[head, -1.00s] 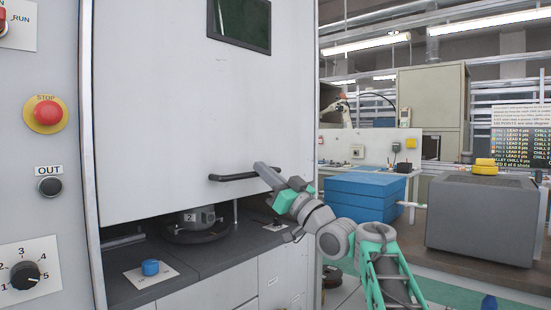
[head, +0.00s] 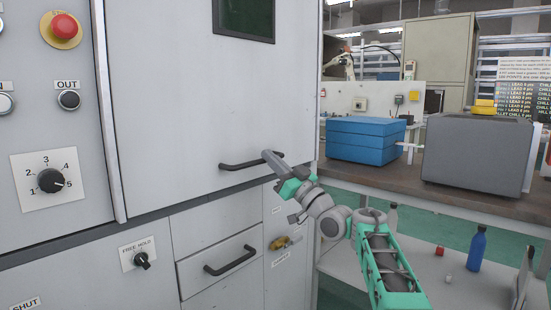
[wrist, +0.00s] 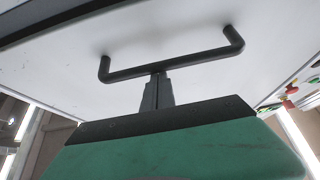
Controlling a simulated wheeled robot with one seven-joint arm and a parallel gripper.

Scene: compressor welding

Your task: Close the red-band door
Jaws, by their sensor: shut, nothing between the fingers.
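A large pale grey door panel (head: 165,110) with a dark window fills the left middle of the head view. I see no red band on it. Its lower edge meets the cabinet front, and no opening shows beneath it. Its black bar handle (head: 238,166) is near the bottom. My gripper (head: 268,158) is at the handle's right end in the head view. In the wrist view the shut fingertips (wrist: 157,80) are at the middle of the handle bar (wrist: 195,60); I cannot tell whether they touch it. Nothing is held.
A control panel with a red button (head: 62,30) and a dial (head: 50,181) stands left. Below the door are a drawer handle (head: 230,260) and a brass valve (head: 285,242). To the right, a bench carries blue boxes (head: 366,140) and a grey case (head: 477,152).

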